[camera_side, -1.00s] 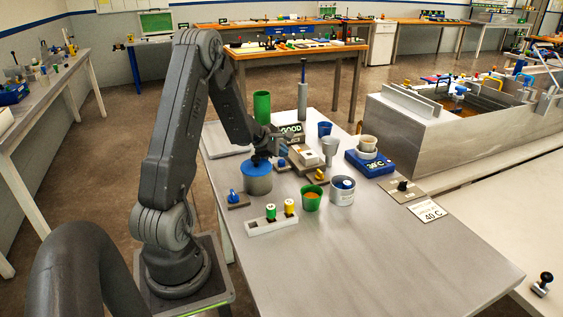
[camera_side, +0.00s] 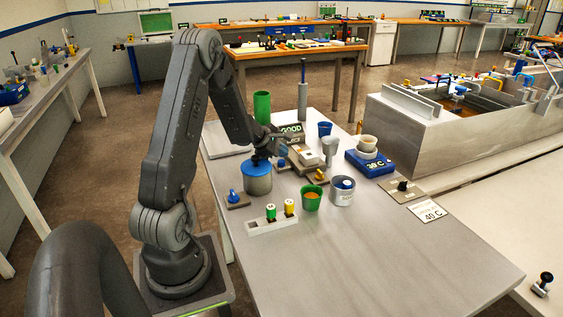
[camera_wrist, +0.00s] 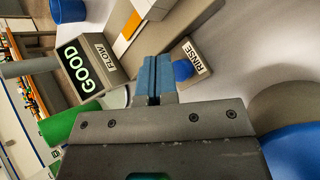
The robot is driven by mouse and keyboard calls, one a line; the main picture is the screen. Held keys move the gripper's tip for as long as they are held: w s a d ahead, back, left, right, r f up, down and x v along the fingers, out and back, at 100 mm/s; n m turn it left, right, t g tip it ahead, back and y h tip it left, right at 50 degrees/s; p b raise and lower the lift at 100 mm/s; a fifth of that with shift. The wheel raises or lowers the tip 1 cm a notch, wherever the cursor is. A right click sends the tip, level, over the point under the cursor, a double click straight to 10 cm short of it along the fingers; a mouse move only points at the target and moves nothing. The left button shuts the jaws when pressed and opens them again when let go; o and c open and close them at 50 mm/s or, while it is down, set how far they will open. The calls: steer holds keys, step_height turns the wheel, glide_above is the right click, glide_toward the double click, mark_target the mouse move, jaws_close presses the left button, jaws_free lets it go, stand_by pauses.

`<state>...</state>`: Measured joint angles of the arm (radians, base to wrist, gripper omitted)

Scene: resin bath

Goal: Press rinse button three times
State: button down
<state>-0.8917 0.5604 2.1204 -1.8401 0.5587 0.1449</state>
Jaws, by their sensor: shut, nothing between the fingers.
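The blue rinse button (camera_wrist: 183,70) sits beside its RINSE label (camera_wrist: 197,57) in the wrist view. It also shows as a small blue spot (camera_side: 282,163) in the side view. My gripper (camera_wrist: 152,74) is shut and empty, with its blue fingers together just left of the button in the wrist view. The fingertips appear apart from the button; their exact height above it is hard to tell. In the side view my gripper (camera_side: 280,148) is over the table near the button, its fingers partly hidden.
A sign reading GOOD (camera_side: 291,128) stands close behind my gripper. A blue-lidded pot (camera_side: 258,184) stands close on the near side. A blue knob (camera_side: 233,196), a vial rack (camera_side: 272,226) and cups are nearby. The table's front right is clear.

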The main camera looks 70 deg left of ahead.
mark_target(281, 163)
steer(key=shift+f, duration=0.1)
steer(key=shift+f, duration=0.3)
steer(key=shift+s+d+f, duration=0.1)
steer(key=shift+f, duration=0.9)
stand_by(1.3)
steer(key=shift+r, duration=0.1)
steer(key=shift+s+d+r, duration=0.1)
steer(key=shift+d+r, duration=0.1)
steer(key=shift+r, duration=0.65)
steer(key=shift+a+r, duration=0.1)
steer(key=shift+r, duration=2.55)
